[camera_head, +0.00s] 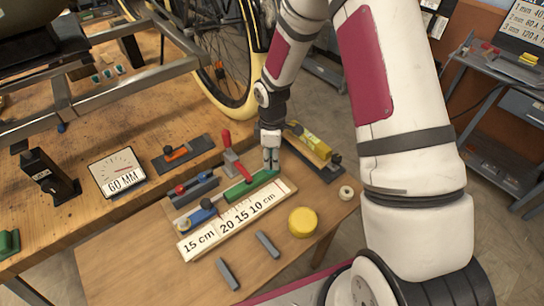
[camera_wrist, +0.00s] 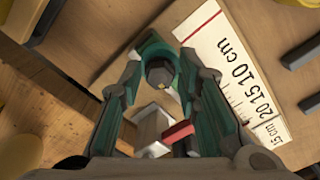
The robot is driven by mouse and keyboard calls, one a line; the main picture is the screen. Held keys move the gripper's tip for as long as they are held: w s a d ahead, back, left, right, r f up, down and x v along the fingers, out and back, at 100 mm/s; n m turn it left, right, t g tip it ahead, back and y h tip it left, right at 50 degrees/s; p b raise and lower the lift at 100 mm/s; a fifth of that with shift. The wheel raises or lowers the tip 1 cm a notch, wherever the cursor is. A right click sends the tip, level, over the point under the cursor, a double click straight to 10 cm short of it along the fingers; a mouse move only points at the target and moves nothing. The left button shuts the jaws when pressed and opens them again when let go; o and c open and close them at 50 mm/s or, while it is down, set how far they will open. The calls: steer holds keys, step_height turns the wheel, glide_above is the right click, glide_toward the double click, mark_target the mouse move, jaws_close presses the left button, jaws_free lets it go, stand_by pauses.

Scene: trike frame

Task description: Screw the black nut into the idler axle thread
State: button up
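My gripper (camera_head: 270,163) points down over the right end of a green block (camera_head: 248,188) on the small wooden table. In the wrist view, the two fingers of my gripper (camera_wrist: 162,62) stand apart, with a dark rounded piece (camera_wrist: 160,73) between their tips. It may be the black nut, but I cannot tell for sure. A green rim shows around its upper side. Whether the fingers touch the dark piece is not clear. I cannot make out the idler axle thread in either view.
A red-handled clamp (camera_head: 233,158) stands close to the left of my gripper. A white length scale (camera_head: 236,219) lies in front of the green block. The trike wheel (camera_head: 222,50) is behind.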

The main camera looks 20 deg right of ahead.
steer(key=shift+n, duration=0.9)
steer(key=shift+w+n, duration=0.1)
steer(key=shift+n, duration=1.6)
steer(key=shift+n, duration=0.9)
